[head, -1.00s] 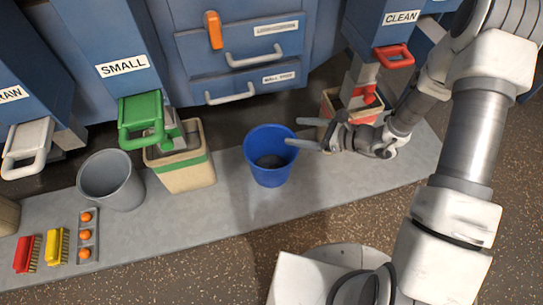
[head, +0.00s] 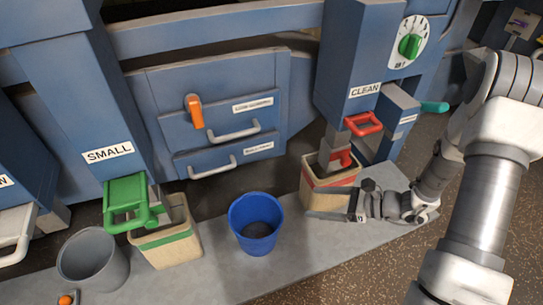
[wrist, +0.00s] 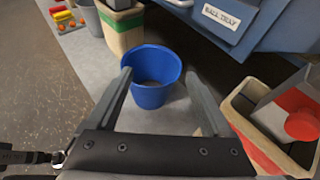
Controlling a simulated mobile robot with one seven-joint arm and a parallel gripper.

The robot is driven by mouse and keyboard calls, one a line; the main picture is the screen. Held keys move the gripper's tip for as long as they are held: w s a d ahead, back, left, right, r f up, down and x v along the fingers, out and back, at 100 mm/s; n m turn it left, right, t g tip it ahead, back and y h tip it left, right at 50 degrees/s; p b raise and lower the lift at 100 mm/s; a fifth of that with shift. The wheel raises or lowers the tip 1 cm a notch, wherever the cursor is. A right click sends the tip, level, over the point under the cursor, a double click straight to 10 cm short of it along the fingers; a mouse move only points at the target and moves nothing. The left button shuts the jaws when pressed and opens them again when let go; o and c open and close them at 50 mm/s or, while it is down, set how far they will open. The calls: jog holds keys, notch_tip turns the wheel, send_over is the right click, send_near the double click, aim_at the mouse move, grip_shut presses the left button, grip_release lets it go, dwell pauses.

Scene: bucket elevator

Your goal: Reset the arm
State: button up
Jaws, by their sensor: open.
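My gripper (head: 318,214) is in the head view, low in front of the red-banded beige bin (head: 308,190) and right of the blue bucket (head: 257,226). Its fingers point left toward the bucket. In the wrist view the two fingers of my gripper (wrist: 158,76) are spread wide, with nothing held between them. The blue bucket stands upright beyond the fingertips, with some dark contents at its bottom. My arm comes in from the right side of the head view.
A green-banded bin (head: 170,248) stands under the green SMALL handle (head: 128,200). A grey bucket (head: 92,262) is at left. A red handle (head: 362,124) hangs under the CLEAN chute (head: 360,65). Drawers (head: 222,130) are behind. The grey slab (head: 300,262) is clear in front.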

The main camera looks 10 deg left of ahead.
jog(key=shift+r, duration=0.15)
jog(key=s+r+n+g+h, duration=0.3)
jog(key=s+r+n+h, duration=0.35)
jog(key=r+n, duration=0.65)
jog(key=s+d+r+n+t+h, duration=0.3)
jog(key=s+d+r+n, duration=0.15)
jog(key=r, duration=0.25)
jog(key=s+d+r+n+t+h, duration=0.3)
jog(key=s+d+r+h, duration=0.15)
jog(key=r, duration=0.35)
notch_tip(320, 180, up, 15)
jog(key=p, duration=1.5)
jog(key=shift+s+d+r+y, duration=0.15)
jog(key=shift+s+d+y, duration=0.1)
jog(key=shift+d+y, duration=0.15)
